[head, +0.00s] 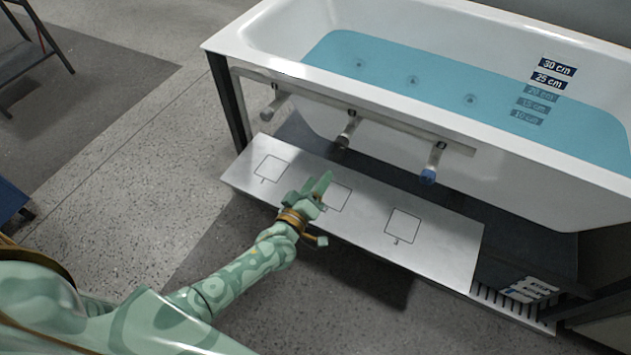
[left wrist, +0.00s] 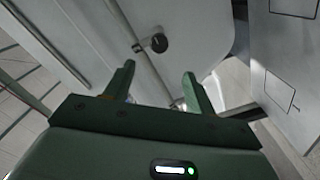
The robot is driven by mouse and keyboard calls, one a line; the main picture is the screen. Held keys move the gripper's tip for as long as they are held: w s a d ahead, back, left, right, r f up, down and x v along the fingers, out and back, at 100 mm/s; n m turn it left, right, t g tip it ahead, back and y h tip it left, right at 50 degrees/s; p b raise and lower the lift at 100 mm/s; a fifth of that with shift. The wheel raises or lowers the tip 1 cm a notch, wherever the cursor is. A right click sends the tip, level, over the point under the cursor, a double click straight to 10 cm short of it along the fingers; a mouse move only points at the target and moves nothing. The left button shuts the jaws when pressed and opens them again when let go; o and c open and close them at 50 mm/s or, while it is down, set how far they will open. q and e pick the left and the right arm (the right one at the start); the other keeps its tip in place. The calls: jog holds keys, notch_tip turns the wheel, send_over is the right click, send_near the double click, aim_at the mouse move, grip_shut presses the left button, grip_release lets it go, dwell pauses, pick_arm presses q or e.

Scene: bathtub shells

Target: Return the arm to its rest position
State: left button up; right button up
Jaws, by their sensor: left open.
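My left arm reaches in from the lower left in the head view, and its green gripper (head: 318,187) is over the metal shelf (head: 445,250) in front of the bathtub (head: 400,120). The gripper hides part of the middle marked square. In the left wrist view the two fingers of my left gripper (left wrist: 160,85) stand apart with nothing between them. My right gripper is not in view.
The tub holds blue water (head: 430,80) beside depth labels (head: 552,68). The floor (head: 120,160) at left is mostly clear.

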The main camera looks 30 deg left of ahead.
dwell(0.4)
pick_arm(q)
jog(key=s+f+m+g+h+p, duration=0.1)
jog(key=s+f+m+g, duration=0.25)
jog(key=f, duration=0.25)
jog(key=s+f+m+g+p, duration=0.1)
jog(key=s+f+m+g, duration=0.25)
jog(key=f, duration=0.35)
jog(key=s+a+f+m+g+p, duration=0.1)
jog(key=s+f+m+g+p, duration=0.4)
jog(key=s, duration=0.9)
jog(key=s+a+g+p, duration=0.1)
jog(key=s+g+p, duration=0.1)
jog(key=s, duration=1.5)
jog(key=s+a+f+m+g+y+p, duration=0.1)
jog(key=s+g, duration=0.3)
jog(key=s, duration=1.4)
jog(key=shift+s+a+m+y+p, duration=0.35)
jog(key=shift+a+p, duration=0.4)
jog(key=shift+p, duration=0.15)
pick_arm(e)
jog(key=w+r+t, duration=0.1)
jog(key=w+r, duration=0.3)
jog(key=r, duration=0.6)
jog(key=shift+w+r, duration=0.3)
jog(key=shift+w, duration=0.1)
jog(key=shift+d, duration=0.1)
